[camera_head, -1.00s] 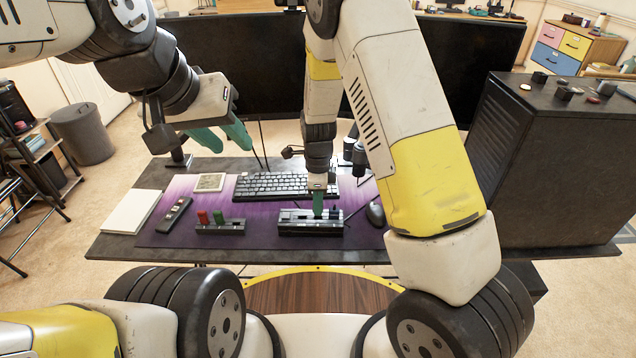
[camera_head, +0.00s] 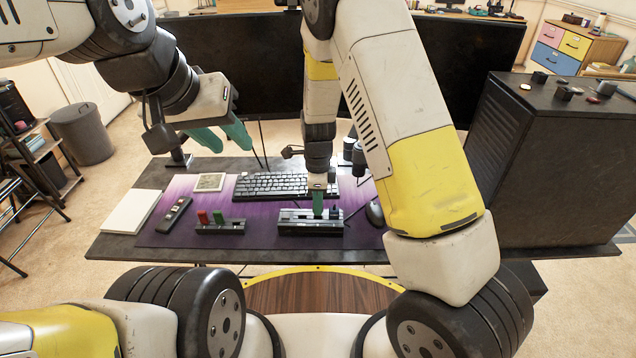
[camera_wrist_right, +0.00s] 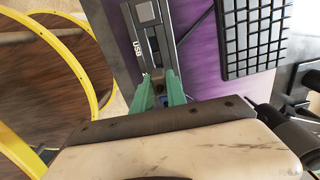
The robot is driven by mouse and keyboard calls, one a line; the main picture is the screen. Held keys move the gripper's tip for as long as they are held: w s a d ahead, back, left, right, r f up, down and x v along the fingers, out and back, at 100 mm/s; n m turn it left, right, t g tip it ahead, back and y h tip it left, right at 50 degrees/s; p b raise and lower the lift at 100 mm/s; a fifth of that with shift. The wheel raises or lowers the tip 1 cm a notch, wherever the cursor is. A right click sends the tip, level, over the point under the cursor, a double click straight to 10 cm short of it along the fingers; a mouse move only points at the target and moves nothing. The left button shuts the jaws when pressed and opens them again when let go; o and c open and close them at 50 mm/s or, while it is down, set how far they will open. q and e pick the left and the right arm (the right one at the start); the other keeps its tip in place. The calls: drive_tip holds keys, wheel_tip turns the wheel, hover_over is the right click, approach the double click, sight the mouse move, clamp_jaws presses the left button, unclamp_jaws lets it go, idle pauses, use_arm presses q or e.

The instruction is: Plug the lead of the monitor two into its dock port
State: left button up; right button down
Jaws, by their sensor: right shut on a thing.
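The dock (camera_head: 298,224) is a grey and black box at the front of the purple mat, with a row of ports. In the right wrist view the dock (camera_wrist_right: 146,30) carries a "USB" label. My right gripper (camera_head: 318,212) points down at the dock's top, right of its middle. Its green fingers (camera_wrist_right: 159,92) are shut on a small dark blue plug (camera_wrist_right: 162,100), mostly hidden between them. I cannot tell whether the plug is seated. A dark connector (camera_head: 335,212) stands at the dock's right end. My left gripper (camera_head: 222,138) is open and empty, above the desk's left rear.
Two black monitors (camera_head: 232,62) stand behind. A keyboard (camera_head: 268,187) lies behind the dock and a mouse (camera_head: 375,214) right of it. A holder (camera_head: 220,228) with red and green blocks and a remote (camera_head: 174,214) lie left. A large black case (camera_head: 545,150) blocks the right.

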drive_tip(key=shift+f, duration=1.3)
drive_tip(key=c, duration=1.3)
unclamp_jaws()
drive_tip(key=shift+o, duration=0.2)
drive_tip(key=shift+r, duration=0.1)
wheel_tip(320, 180, up, 8)
drive_tip(key=shift+f, duration=0.2)
